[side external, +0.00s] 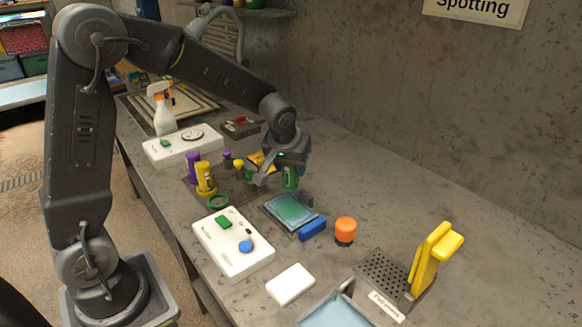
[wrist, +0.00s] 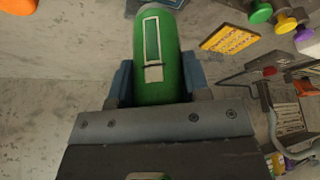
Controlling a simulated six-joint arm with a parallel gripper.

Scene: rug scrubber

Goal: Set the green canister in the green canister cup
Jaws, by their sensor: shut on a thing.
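The green canister (side external: 290,178) is between the fingers of my gripper (side external: 279,173), above the table behind the blue-green pad. In the wrist view the canister (wrist: 160,50) has a pale label and a grey end, and my gripper (wrist: 158,83) is shut on it with blue fingers on both sides. A green ring-shaped cup (side external: 218,202) sits at the near edge of the dark mat, to the left of my gripper and apart from the canister. It looks empty. The cup cannot be made out in the wrist view.
Yellow (side external: 205,179) and purple (side external: 193,165) canisters stand beside the green cup. A white board (side external: 232,253) with green and blue parts lies in front. A blue-green pad (side external: 289,212), an orange-topped jar (side external: 345,231) and a yellow-handled brush (side external: 428,260) are to the right.

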